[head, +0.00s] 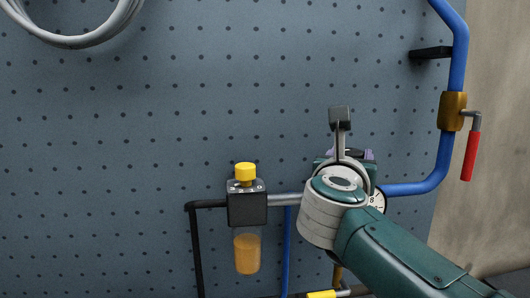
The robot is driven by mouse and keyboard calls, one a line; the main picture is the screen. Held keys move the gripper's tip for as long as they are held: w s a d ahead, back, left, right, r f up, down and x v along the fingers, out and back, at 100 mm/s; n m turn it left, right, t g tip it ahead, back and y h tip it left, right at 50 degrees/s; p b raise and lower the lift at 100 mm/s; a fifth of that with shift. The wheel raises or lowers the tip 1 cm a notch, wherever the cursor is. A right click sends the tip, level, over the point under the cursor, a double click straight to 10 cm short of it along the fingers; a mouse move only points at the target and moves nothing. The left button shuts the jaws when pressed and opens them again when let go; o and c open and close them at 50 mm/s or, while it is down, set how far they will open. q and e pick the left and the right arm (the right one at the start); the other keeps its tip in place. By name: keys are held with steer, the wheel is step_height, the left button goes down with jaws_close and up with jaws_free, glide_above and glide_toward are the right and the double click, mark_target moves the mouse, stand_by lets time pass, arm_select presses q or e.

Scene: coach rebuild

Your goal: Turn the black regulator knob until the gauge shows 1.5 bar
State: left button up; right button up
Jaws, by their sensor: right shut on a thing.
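My right arm comes in from the lower right, and its wrist covers most of the regulator. My right gripper (351,155) shows purple finger parts just above the wrist. It is shut on the black regulator knob (353,152), of which only a small dark part shows. The round white gauge (378,201) peeks out right of my wrist. Only an edge of its dial with a few marks shows; the needle and reading are hidden. My left gripper is not in view.
Left of my wrist, a black unit (247,209) with a yellow knob (245,171) and amber bowl (247,254) sits on the pipe. A blue pipe (459,62) with a red-handled valve (470,157) rises at right. The upper pegboard (230,90) is mostly clear.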

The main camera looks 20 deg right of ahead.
jaws_close()
steer(key=n+t+y+p, duration=0.2)
steer(key=n+y+p, duration=0.1)
steer(key=shift+r+t+y, duration=0.15)
steer(key=shift+t+y, duration=0.15)
steer(key=n+t+y+p, duration=0.1)
steer(key=y, duration=0.1)
steer(key=shift+n+y, duration=0.4)
steer(key=shift+n+t+y+p, duration=0.3)
steer(key=shift+n+t+y, duration=0.3)
steer(key=shift+y, duration=0.4)
steer(key=o, duration=1)
jaws_free()
